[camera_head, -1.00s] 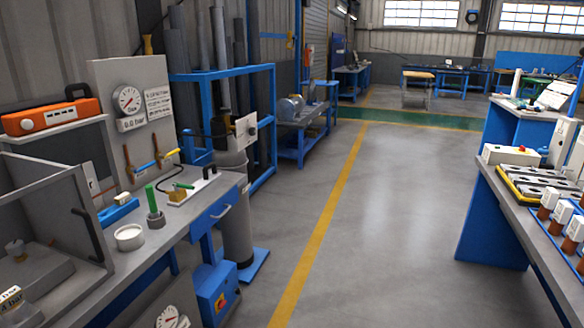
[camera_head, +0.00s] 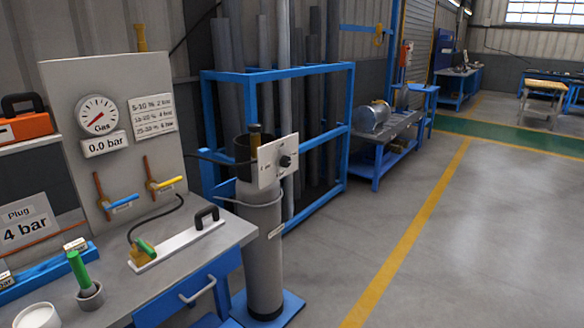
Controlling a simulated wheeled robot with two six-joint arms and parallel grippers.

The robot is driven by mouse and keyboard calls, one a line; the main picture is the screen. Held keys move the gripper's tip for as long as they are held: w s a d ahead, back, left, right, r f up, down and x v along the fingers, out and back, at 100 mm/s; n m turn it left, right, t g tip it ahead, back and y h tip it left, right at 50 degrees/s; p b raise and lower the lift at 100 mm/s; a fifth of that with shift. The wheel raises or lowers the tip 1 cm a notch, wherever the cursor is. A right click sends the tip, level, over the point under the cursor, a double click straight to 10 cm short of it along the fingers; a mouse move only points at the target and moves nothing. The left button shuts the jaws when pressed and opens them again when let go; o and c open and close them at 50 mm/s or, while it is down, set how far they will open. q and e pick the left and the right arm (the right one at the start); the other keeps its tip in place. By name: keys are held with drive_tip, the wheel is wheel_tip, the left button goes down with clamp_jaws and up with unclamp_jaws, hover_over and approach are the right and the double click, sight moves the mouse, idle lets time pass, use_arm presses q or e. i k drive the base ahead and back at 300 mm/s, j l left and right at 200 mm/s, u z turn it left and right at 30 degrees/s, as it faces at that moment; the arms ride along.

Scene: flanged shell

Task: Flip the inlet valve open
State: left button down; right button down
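A grey upright panel (camera_head: 75,75) stands at the back of the bench at left. It carries two small valves on copper-coloured pipes: one with a blue handle (camera_head: 122,203) and one with a yellow handle (camera_head: 165,183). Both handles lie roughly sideways, across their pipes. No readable label tells which one is the inlet valve. Above them a round gauge (camera_head: 97,114) marked Gas has a display (camera_head: 103,144) reading 0.0 bar. A dark hose (camera_head: 160,213) runs from near the yellow-handled valve to a fitting with a green handle (camera_head: 146,247) on the bench. Neither gripper is in view.
The bench (camera_head: 215,248) has a blue drawer (camera_head: 190,290). A green-handled tool (camera_head: 78,270) stands in a grey cup, beside a white round container (camera_head: 37,316). A grey cylinder (camera_head: 262,250) on a blue base stands right of the bench. Open floor (camera_head: 460,250) lies at right.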

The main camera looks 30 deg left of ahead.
sight(107, 207)
drive_tip(key=i+l+u, duration=0.15)
drive_tip(key=i+u, duration=0.35)
drive_tip(key=i+l+u, duration=0.25)
drive_tip(key=u, duration=0.2)
drive_tip(key=i+l+u, duration=0.65)
drive_tip(key=l+u, duration=0.3)
drive_tip(key=i+l+u, duration=0.2)
drive_tip(key=l, duration=0.15)
drive_tip(key=l+u, duration=0.2)
drive_tip(key=l, duration=0.15)
